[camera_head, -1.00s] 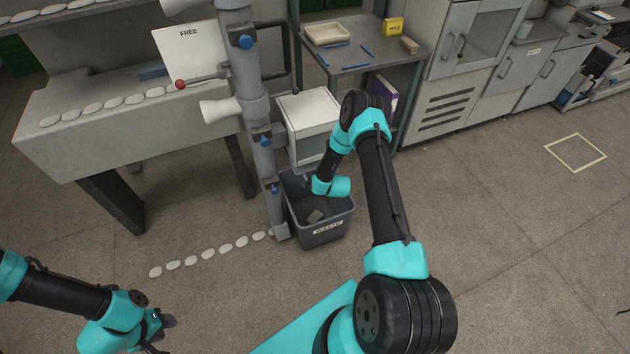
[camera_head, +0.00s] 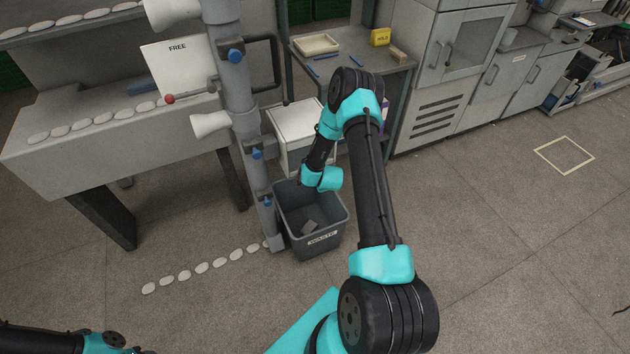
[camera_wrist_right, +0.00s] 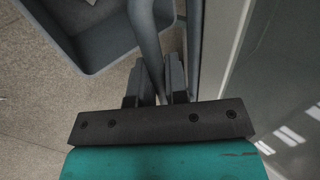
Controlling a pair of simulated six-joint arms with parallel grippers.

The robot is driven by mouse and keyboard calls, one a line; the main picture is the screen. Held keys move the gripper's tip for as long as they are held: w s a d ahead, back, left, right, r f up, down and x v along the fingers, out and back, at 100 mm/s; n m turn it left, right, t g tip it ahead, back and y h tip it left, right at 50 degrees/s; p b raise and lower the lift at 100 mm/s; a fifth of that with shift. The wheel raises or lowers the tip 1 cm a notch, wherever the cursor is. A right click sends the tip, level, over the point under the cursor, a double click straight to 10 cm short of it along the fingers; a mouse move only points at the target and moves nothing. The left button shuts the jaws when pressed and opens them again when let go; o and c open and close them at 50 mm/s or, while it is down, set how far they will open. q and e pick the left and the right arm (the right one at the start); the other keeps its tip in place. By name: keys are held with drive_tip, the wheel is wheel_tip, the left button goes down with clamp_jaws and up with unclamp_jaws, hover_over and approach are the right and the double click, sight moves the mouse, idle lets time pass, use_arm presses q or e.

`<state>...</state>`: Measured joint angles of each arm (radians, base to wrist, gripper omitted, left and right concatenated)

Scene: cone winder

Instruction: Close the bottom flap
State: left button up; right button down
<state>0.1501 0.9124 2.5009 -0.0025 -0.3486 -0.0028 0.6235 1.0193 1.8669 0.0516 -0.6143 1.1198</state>
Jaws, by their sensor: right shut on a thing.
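My right gripper (camera_wrist_right: 155,75) is shut on a grey curved bar (camera_wrist_right: 146,32) in the right wrist view; the bar runs up from between the fingers. In the head view its teal wrist (camera_head: 322,178) is over the waste bin, in front of the white box, and the fingers are hidden. I cannot make out a bottom flap for certain; the grey winder column (camera_head: 246,130) stands left of this wrist. My left arm (camera_head: 100,343) only just shows at the bottom left, with its gripper cut off.
The grey waste bin (camera_head: 322,238) stands below the right wrist, by the column's foot. A white box (camera_head: 297,125) is behind it. Floor to the right is open.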

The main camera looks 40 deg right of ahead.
drive_tip(key=shift+w+r, duration=0.1)
drive_tip(key=shift+r, duration=0.05)
drive_tip(key=c, duration=1.1)
unclamp_jaws()
drive_tip(key=shift+c, duration=0.2)
drive_tip(key=v, duration=1.7)
drive_tip(key=shift+r, duration=0.2)
drive_tip(key=s+a+f+n+g+y, duration=0.1)
drive_tip(key=s+a+n+g+y, duration=0.1)
drive_tip(key=a+n, duration=0.4)
drive_tip(key=s+a+f+n+g+y, duration=0.2)
drive_tip(key=a+n, duration=0.5)
drive_tip(key=a, duration=0.6)
drive_tip(key=s+a+f+n+g+y, duration=0.2)
drive_tip(key=s+a+n, duration=0.1)
drive_tip(key=a+n, duration=0.4)
drive_tip(key=a, duration=0.3)
drive_tip(key=shift+s+a+f+g+y, duration=0.2)
drive_tip(key=shift+s+g+y, duration=0.1)
drive_tip(key=shift+g, duration=0.1)
